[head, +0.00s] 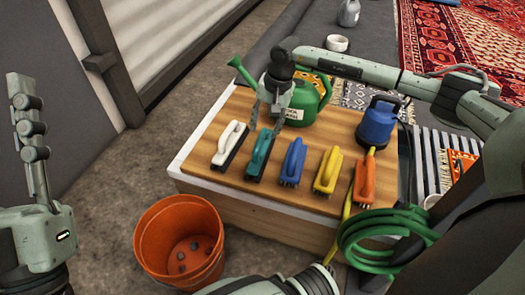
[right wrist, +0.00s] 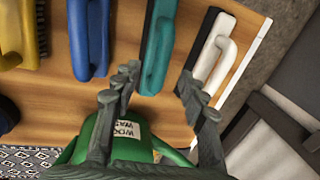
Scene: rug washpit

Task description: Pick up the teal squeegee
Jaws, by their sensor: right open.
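The teal squeegee (head: 260,152) lies on the wooden top of a low platform, second from the left in a row of handled tools. It also shows in the right wrist view (right wrist: 157,50), ahead of the fingertips and roughly between them; its near end is close to them. My right gripper (head: 265,123) is open and empty, pointing down just behind the squeegee's far end. Its two spread fingers show in the right wrist view (right wrist: 158,78). My left gripper (head: 27,130) is at the left edge, away from the platform; its opening cannot be made out.
A white-handled tool (head: 230,143) lies left of the teal one and a blue one (head: 293,160) right, with yellow and orange ones beyond. A green watering can (head: 305,103) stands close behind my right gripper. An orange bucket (head: 158,240) and green hose (head: 372,232) are in front.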

